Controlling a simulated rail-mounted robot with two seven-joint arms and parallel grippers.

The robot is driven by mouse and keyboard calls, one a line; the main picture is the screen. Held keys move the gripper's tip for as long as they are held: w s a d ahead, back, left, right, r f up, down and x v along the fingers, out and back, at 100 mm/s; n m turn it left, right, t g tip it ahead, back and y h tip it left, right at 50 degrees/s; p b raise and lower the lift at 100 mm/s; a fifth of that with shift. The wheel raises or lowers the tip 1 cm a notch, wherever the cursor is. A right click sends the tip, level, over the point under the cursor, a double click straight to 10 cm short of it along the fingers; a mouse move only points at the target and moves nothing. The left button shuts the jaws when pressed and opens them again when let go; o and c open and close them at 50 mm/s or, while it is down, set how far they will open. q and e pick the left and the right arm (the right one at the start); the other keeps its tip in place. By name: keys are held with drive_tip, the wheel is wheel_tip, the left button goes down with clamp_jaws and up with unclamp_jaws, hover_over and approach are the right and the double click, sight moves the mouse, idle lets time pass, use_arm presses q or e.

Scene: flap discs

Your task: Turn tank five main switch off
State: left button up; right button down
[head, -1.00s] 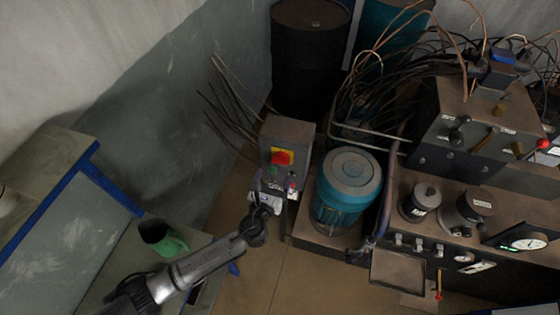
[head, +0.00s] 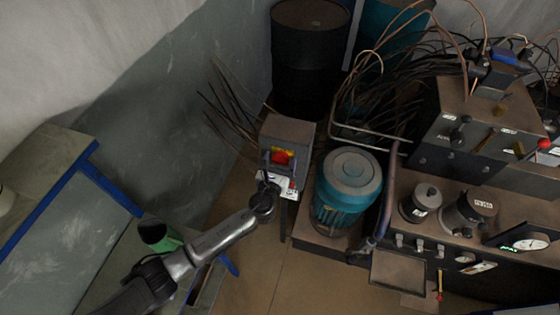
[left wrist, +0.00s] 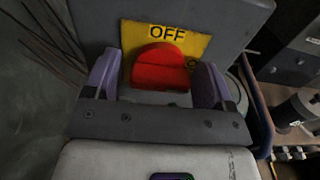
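The main switch is a red knob (head: 281,157) on a yellow plate, on the front of a grey control box (head: 288,130). In the left wrist view the red knob (left wrist: 160,68) fills the middle. The yellow plate (left wrist: 203,42) reads OFF at its top, and a partly hidden letter shows at its right. My left gripper (head: 281,161) is at the box front. Its two purple-grey fingers (left wrist: 157,80) stand on either side of the knob, open, with a small gap on the left; contact on the right cannot be told. My right gripper is not in view.
A teal motor (head: 348,185) stands right of the box, with a dark machine panel (head: 470,220) of gauges and levers beyond. Loose cables (head: 228,105) stick out left of the box. A blue-edged bench (head: 70,205) is at the left. Dark drums stand behind.

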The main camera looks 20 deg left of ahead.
use_arm(q)
drive_tip(key=c, duration=0.8)
drive_tip(key=shift+o, duration=0.2)
drive_tip(key=shift+n, duration=0.3)
drive_tip(key=n+b, duration=0.1)
drive_tip(key=n, duration=0.2)
drive_tip(key=shift+f+n+b, duration=0.1)
drive_tip(key=shift+n+b, duration=0.25)
drive_tip(key=shift+n, duration=0.05)
drive_tip(key=n+b, duration=0.1)
drive_tip(key=n, duration=0.3)
drive_tip(key=shift+n, duration=0.3)
drive_tip(key=n+b, duration=0.1)
drive_tip(key=n, duration=0.3)
drive_tip(key=shift+n, duration=0.3)
drive_tip(key=shift+n+b, duration=0.6)
drive_tip(key=shift+n, duration=1.5)
drive_tip(key=o, duration=0.9)
